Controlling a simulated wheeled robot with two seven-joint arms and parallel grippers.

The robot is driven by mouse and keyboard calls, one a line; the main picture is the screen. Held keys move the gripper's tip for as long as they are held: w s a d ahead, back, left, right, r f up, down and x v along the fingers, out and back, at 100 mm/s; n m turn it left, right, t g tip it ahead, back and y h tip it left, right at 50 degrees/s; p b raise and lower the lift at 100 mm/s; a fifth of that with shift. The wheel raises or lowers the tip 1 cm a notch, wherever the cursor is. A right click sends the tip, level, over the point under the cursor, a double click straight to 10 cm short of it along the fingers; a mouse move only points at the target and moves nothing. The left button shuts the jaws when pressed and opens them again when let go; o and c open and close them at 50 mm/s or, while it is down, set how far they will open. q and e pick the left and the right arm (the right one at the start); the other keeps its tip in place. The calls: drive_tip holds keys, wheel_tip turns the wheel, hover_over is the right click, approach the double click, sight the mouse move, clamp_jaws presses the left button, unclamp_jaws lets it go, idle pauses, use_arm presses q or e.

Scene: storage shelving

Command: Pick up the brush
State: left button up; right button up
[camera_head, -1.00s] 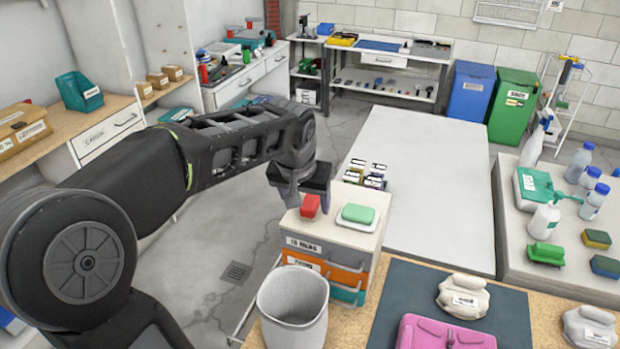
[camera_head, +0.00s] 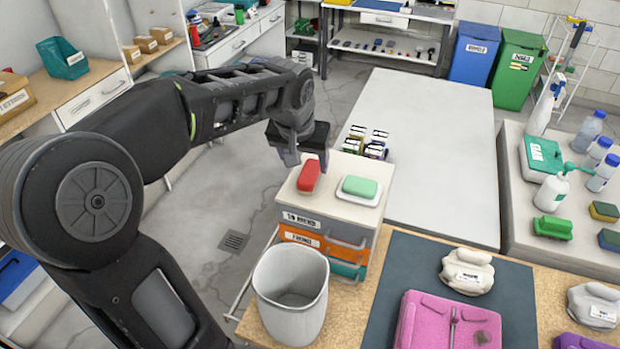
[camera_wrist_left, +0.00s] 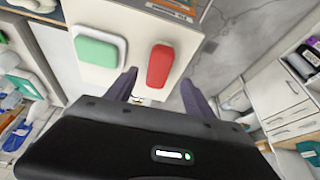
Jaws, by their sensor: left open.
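A red oblong piece (camera_head: 309,176), perhaps the brush, lies on the pale top of a small drawer unit (camera_head: 294,209). No bristles can be made out on it. It also shows in the left wrist view (camera_wrist_left: 159,67). My left gripper (camera_head: 300,146) is open and empty just behind it in the head view. In the left wrist view the two fingers (camera_wrist_left: 158,88) point toward the red piece, spread to either side of its near end, and do not grip it. A green brush-like piece (camera_head: 552,227) lies on the right-hand table. My right gripper is not in view.
A green sponge-like block (camera_head: 359,186) on a white dish is close beside the red piece. A grey bin (camera_head: 291,294) stands in front of the drawer unit. A pink case (camera_head: 449,322) lies on a dark mat. Bottles crowd the right table. The large pale surface (camera_head: 435,150) behind is mostly clear.

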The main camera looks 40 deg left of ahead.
sight(310, 171)
use_arm(q)
drive_tip(key=b+x, duration=0.2)
drive_tip(key=x, duration=0.3)
drive_tip(key=shift+w+d+f, duration=0.1)
drive_tip(key=shift+w, duration=0.05)
drive_tip(key=shift+c, duration=0.5)
clamp_jaws()
idle(0.6)
